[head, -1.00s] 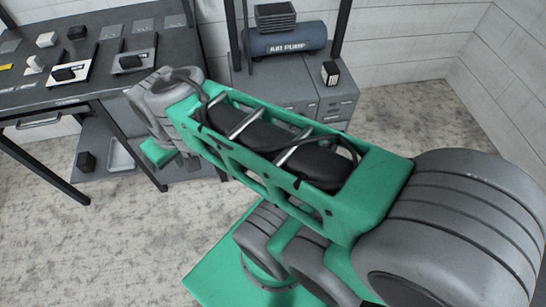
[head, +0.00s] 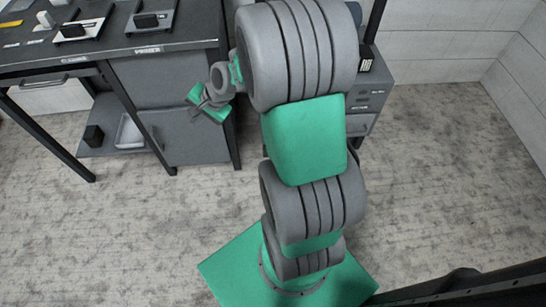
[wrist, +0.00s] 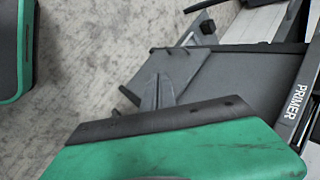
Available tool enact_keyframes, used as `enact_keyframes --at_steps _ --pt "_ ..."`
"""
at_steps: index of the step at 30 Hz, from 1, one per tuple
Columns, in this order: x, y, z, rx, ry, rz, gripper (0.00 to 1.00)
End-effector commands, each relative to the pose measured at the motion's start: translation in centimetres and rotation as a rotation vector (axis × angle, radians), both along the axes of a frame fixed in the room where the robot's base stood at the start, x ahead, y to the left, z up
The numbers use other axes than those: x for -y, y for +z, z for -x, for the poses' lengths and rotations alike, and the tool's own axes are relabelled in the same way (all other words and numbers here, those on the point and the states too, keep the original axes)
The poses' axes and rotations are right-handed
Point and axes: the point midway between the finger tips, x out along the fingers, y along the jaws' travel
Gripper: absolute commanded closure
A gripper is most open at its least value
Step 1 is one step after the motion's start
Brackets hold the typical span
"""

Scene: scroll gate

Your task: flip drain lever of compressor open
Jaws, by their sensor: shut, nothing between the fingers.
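The compressor and its drain lever do not show in either view now. My arm covers the part of the head view in front of the grey drawer unit (head: 368,105). My gripper (head: 208,104) is at the upper left of my arm, in front of the dark bench's cabinet in the picture. It is shut and empty. In the wrist view its grey fingers (wrist: 157,93) are together beyond the green gripper body, with the grey cabinet side behind them.
The dark bench (head: 110,60) with its PRIMER label stands at the upper left. A black cube (head: 93,136) and a white tray (head: 129,133) are on its low shelf. A black box with a white label (head: 366,58) sits on the drawer unit.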

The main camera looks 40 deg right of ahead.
Motion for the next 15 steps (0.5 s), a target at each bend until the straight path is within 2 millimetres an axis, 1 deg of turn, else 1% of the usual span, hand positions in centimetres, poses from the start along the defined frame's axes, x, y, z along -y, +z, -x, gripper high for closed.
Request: enact_keyframes --at_steps 1,2,3,4,5,6,8,9,11,12,14,15 --pt "1.7 -7.3 -1.7 -0.017 -0.16 -0.144 1.0" --pt "2.6 -9.8 -2.7 -0.02 -0.263 -0.245 1.0" --pt "4.0 -13.1 -4.0 -0.025 -0.402 -0.382 1.0" --pt "5.1 -15.7 -4.8 -0.029 -0.509 -0.489 1.0" --pt "6.3 -18.2 -5.4 -0.032 -0.616 -0.602 1.0" --pt "8.1 -21.5 -6.0 -0.037 -0.758 -0.758 1.0" --pt "11.1 -26.5 -6.3 -0.045 -0.974 -1.005 1.0" --pt "13.2 -30.0 -6.0 -0.049 -1.115 -1.178 1.0" --pt "16.5 -34.9 -5.0 -0.05 -1.312 -1.447 1.0" --pt "18.5 -37.9 -3.9 -0.047 -1.431 -1.626 1.0" --pt "21.2 -41.8 -2.0 -0.036 -1.574 -1.876 1.0" --pt "22.6 -43.9 -0.6 -0.025 -1.647 -2.024 1.0"
